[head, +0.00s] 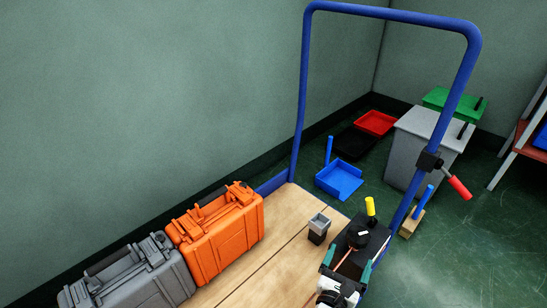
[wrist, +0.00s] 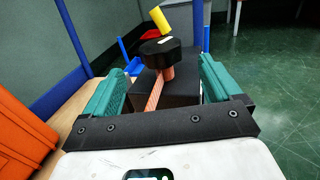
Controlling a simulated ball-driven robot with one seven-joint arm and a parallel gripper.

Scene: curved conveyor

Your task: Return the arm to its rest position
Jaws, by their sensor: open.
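My gripper (head: 346,262) is at the lower right of the cart's wooden deck, low in the head view. Its two teal fingers stand wide apart in the wrist view (wrist: 163,80). A black box (head: 376,242) lies just beyond and between the fingers; it also shows in the wrist view (wrist: 188,90). On it are a black knob (wrist: 160,51) and a coppery striped rod (wrist: 155,92) that runs back between the fingers. I cannot tell whether the fingers touch the box. A yellow cylinder (head: 370,207) stands up behind the knob.
An orange case (head: 222,238) and a grey case (head: 135,275) stand on the deck (head: 283,230) at left. A small grey-topped cup (head: 319,228) is near the box. The blue cart handle (head: 300,100) rises behind. Blue dustpan (head: 340,180) and grey bin (head: 415,145) are on the floor.

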